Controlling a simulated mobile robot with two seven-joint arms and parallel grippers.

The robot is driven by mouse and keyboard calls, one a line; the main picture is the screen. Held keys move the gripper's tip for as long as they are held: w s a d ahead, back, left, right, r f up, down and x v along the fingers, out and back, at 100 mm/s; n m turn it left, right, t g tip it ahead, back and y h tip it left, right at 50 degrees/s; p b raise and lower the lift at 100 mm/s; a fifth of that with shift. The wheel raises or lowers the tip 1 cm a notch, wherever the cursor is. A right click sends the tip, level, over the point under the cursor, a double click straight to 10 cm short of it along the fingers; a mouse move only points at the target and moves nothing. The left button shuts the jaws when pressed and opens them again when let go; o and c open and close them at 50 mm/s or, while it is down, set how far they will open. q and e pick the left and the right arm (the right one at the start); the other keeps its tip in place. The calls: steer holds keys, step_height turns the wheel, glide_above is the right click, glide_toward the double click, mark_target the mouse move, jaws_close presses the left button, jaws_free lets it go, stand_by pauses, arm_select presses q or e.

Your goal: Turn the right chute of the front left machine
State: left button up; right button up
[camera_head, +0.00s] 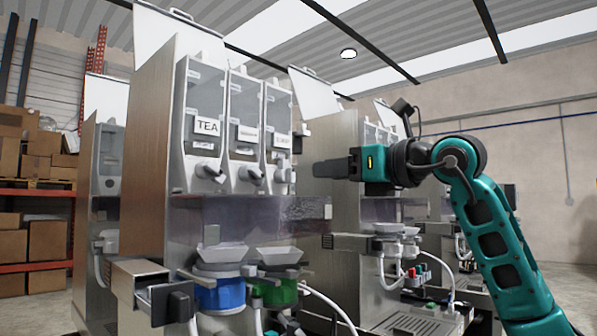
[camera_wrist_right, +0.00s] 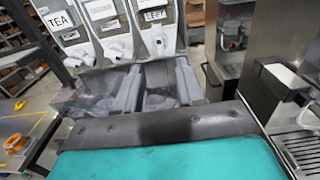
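The front left machine (camera_head: 150,150) has three clear canisters in a row, the left one labelled TEA. Under each is a grey chute; the right chute (camera_head: 284,175) sits below the right canister. In the right wrist view the right chute (camera_wrist_right: 160,42) points downward, beyond my fingers. My right gripper (camera_head: 318,169) is just right of that chute in the head view, pointing left at about its height, apart from it. In the right wrist view its two fingers (camera_wrist_right: 157,88) are spread with nothing between them.
White funnels (camera_head: 222,254) with blue and green collars stand below the chutes. Another machine (camera_head: 335,140) stands behind to the right. Shelves with boxes (camera_head: 40,158) are at far left.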

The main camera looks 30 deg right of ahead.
mark_target(293, 174)
steer(key=x, duration=0.8)
steer(key=shift+a+p, duration=0.1)
steer(key=shift+p, duration=0.3)
jaws_close()
